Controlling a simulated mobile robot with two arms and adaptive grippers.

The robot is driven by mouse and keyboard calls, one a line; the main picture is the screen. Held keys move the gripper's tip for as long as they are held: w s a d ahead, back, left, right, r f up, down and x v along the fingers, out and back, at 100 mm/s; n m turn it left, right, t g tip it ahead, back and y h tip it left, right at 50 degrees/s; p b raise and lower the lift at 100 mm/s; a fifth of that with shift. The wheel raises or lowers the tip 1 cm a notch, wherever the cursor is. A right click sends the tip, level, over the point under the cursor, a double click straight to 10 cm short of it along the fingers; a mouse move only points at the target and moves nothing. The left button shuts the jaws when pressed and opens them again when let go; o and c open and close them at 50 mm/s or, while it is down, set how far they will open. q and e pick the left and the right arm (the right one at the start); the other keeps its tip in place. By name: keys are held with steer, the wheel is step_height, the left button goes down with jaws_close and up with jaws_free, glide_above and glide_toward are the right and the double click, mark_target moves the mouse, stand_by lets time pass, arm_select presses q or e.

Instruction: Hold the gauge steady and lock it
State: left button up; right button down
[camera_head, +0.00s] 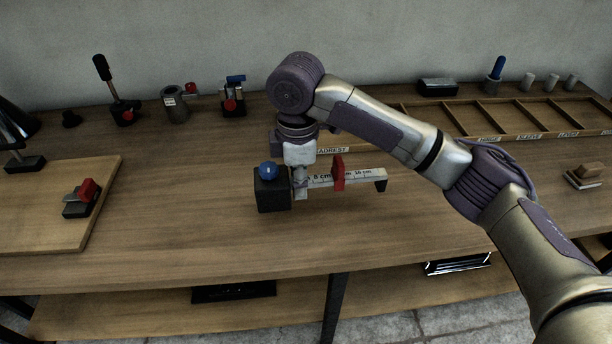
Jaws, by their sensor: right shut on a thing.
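The gauge stands on the workbench at the picture's middle. It has a dark block (271,194) at its left end with a blue knob (268,170) on top. A pale ruler (362,177) marked in cm runs right from the block to a dark end piece. A red slider (338,174) sits across the ruler near its middle. My right gripper (300,190) points down and is shut on the gauge at the ruler's left end, beside the block. The fingertips are small and partly merge with the gauge. My left gripper is not in view.
A wooden tray (400,150) with labelled compartments lies behind and right. A board (60,215) holding a small red-and-black device (82,196) is at left. Several clamps and fixtures line the back. The bench front is clear.

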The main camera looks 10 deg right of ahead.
mark_target(282, 188)
steer(key=shift+w+a+f, duration=0.4)
steer(key=shift+a+f, duration=0.35)
steer(key=shift+a, duration=0.05)
steer(key=shift+w+a+f, duration=0.4)
steer(key=shift+a+f, duration=0.3)
steer(key=shift+a, duration=0.1)
steer(key=shift+w+a+f, duration=0.2)
steer(key=shift+a+f, duration=0.25)
steer(key=shift+w+a+f, duration=0.2)
steer(key=shift+a+f, duration=0.2)
steer(key=shift+a, duration=0.05)
steer(key=shift+w+a+f+b, duration=0.1)
steer(key=shift+w+a+f, duration=0.2)
steer(key=shift+a+f, duration=0.3)
steer(key=shift+w+a+f+b, duration=0.1)
steer(key=shift+w+a+f, duration=0.2)
steer(key=shift+a+f, duration=0.3)
steer(key=shift+w+a+f+b, duration=0.1)
steer(key=shift+w+a+f, duration=0.2)
steer(key=shift+a+f, duration=0.25)
steer(key=shift+f, duration=0.55)
